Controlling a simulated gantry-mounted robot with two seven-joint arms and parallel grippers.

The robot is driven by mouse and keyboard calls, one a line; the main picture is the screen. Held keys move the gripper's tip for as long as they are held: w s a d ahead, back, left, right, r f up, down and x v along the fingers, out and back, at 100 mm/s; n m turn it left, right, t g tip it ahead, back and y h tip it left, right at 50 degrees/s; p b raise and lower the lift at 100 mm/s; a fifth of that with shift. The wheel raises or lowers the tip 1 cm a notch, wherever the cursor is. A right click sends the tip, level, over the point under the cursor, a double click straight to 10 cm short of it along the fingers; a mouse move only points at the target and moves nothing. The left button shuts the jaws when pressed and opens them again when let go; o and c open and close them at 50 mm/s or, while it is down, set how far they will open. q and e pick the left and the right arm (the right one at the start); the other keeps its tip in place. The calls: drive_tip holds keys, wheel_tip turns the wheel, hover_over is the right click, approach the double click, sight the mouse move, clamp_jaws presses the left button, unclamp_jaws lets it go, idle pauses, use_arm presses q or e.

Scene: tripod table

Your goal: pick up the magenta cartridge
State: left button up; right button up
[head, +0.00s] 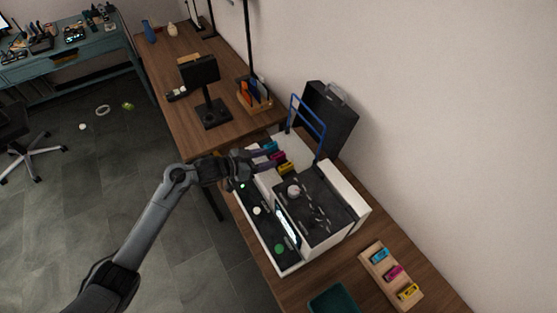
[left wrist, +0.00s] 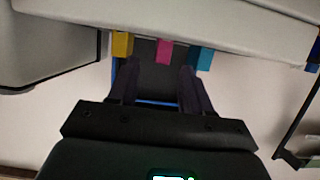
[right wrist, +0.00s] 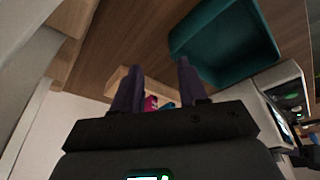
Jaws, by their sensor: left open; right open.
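One magenta cartridge (head: 277,156) sits in the open white printer (head: 357,196), between a cyan one (head: 269,147) and a yellow one (head: 287,168). My left gripper (head: 262,161) is open beside this row. In the left wrist view the end of this magenta cartridge (left wrist: 164,51) shows just beyond and between the open fingertips (left wrist: 158,70); I see no grip on it. A second magenta cartridge (head: 394,272) lies in a wooden holder (head: 372,263) at the right. It also shows in the right wrist view (right wrist: 151,103), between the open, empty fingers of my right gripper (right wrist: 158,68).
The holder also has a cyan cartridge (head: 380,255) and a yellow cartridge (head: 408,291). A teal bin (head: 335,300) stands near the front table edge. A blue frame (head: 308,118) and a dark case (head: 330,115) stand behind the printer. A small monitor (head: 202,72) is farther back.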

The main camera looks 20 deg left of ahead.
sight(276, 156)
use_arm(q)
drive_tip(key=shift+b+x, duration=0.55)
drive_tip(key=shift+x, duration=2.25)
drive_tip(key=shift+a, duration=0.1)
drive_tip(key=shift+r, duration=0.1)
clamp_jaws()
